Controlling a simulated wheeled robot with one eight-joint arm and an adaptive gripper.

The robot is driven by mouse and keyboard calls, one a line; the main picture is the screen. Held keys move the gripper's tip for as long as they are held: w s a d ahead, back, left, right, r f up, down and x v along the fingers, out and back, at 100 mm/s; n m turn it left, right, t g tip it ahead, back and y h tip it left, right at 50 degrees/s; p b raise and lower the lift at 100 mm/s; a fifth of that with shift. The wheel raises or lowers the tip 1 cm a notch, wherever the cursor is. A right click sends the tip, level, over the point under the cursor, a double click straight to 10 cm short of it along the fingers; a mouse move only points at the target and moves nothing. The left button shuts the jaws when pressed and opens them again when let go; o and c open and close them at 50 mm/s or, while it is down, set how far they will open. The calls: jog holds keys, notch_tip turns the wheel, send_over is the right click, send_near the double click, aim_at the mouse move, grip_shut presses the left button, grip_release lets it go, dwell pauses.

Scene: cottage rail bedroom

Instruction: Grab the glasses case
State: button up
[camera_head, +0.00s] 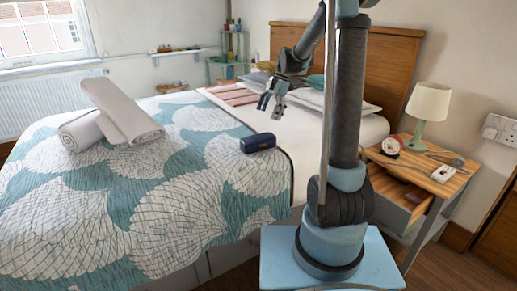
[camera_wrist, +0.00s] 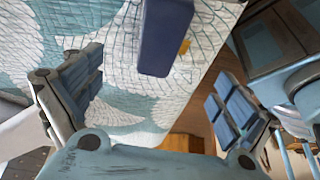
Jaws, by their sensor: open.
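The glasses case (camera_head: 258,142) is a small dark blue box lying on the bed's patterned cover, near the edge of the bed closest to my column. It also shows in the wrist view as a dark blue shape (camera_wrist: 165,35) at the top, cut off by the frame edge. My gripper (camera_head: 270,103) is in the air above the bed, a little behind the case in the head view. In the wrist view my gripper (camera_wrist: 150,100) has its two padded fingers wide apart. Nothing is between them, and the case lies apart from them, beyond the fingertips.
The bed (camera_head: 110,220) has a teal and white cover, with rolled white towels (camera_head: 120,112) on its left and pillows (camera_head: 330,101) by the wooden headboard (camera_head: 385,62). A nightstand (camera_head: 440,180) at right holds a lamp (camera_head: 428,105), a clock (camera_head: 391,146) and small items; its drawer is partly open.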

aim_at(260, 138)
jog(key=x, duration=0.7)
jog(key=shift+r, duration=0.1)
jog(key=shift+s+d+x, duration=0.1)
jog(key=shift+s+x, duration=0.05)
jog(key=shift+x, duration=1.35)
jog(key=shift+s+d+x, duration=0.1)
jog(key=shift+s+x, duration=0.1)
jog(key=shift+x, duration=1.35)
jog(key=c, duration=1.2)
